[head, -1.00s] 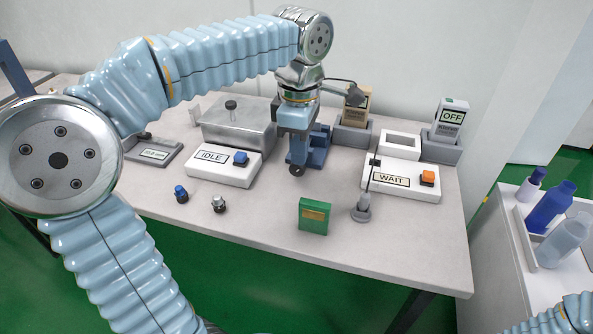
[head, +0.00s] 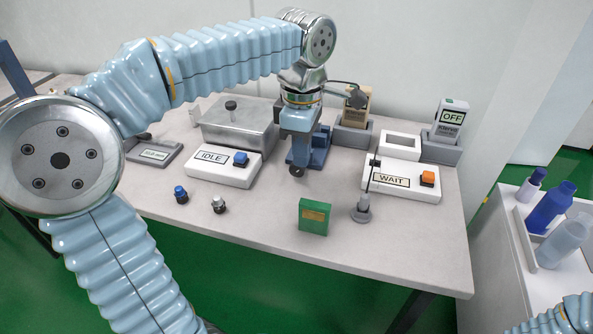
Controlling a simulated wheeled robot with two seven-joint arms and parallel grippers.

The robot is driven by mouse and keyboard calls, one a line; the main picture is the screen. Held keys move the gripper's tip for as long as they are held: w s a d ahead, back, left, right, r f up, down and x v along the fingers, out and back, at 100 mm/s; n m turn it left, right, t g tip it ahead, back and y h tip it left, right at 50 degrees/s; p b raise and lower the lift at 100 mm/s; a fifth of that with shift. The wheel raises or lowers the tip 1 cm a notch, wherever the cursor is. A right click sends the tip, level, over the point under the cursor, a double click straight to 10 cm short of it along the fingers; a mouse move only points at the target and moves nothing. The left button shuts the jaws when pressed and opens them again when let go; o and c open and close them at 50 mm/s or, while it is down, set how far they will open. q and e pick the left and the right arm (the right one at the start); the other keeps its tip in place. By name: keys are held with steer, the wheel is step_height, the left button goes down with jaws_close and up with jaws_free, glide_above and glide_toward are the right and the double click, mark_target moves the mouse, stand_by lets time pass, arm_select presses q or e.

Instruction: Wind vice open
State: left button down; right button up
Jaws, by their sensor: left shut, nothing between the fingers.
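The blue vice (head: 319,158) stands on the workbench near the back middle, partly hidden behind my left gripper. A dark round end (head: 297,171) shows at its front, low over the bench. My left gripper (head: 298,136) points down over the front of the vice. It is shut with nothing between its fingers. Its fingertips overlap the vice's blue parts, so I cannot tell whether they touch, nor how wide the vice jaws stand. My right gripper is out of view.
A box labelled IDLE (head: 213,173) and a grey metal case (head: 240,130) stand left of the vice. A WAIT box (head: 404,186), a small stand (head: 361,211) and docked testers are at right. A green block (head: 314,217) stands in front.

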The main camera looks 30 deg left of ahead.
arm_select(q)
steer(key=shift+s+a+f, duration=0.2)
steer(key=shift+a+f, duration=0.05)
steer(key=shift+a, duration=0.4)
stand_by(1.3)
steer(key=shift+r, duration=0.4)
steer(key=shift+w+d, duration=0.25)
steer(key=shift+d, duration=0.6)
steer(key=shift+f, duration=0.35)
steer(key=shift+a+r, duration=0.2)
steer(key=shift+r, duration=0.05)
steer(key=shift+s+a+f, duration=0.25)
steer(key=shift+a+f, duration=0.1)
steer(key=shift+a, duration=0.25)
stand_by(1.2)
